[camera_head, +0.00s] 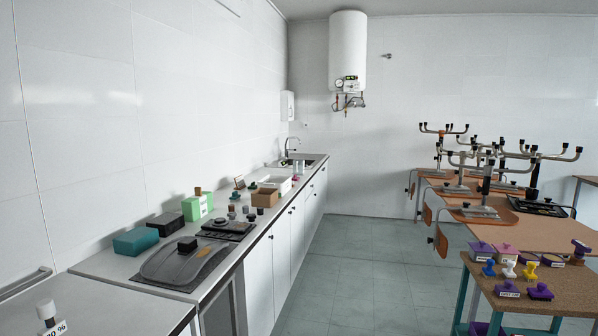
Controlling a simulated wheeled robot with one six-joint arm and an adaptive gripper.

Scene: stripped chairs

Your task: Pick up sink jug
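The sink (297,161) with its curved tap (291,145) is set in the far end of the counter along the left wall. I cannot make out a jug for certain. A white tub-like thing (274,183) stands on the counter just before the sink, and a small pink thing (295,178) is beside it; both are too small to identify. My gripper is not in view.
The long counter (110,268) carries a green box (197,207), a brown box (264,198), a dark lidded pan (186,262) and several small stamps. Tables with upturned chair frames (470,210) stand at right. The floor (360,270) between is clear.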

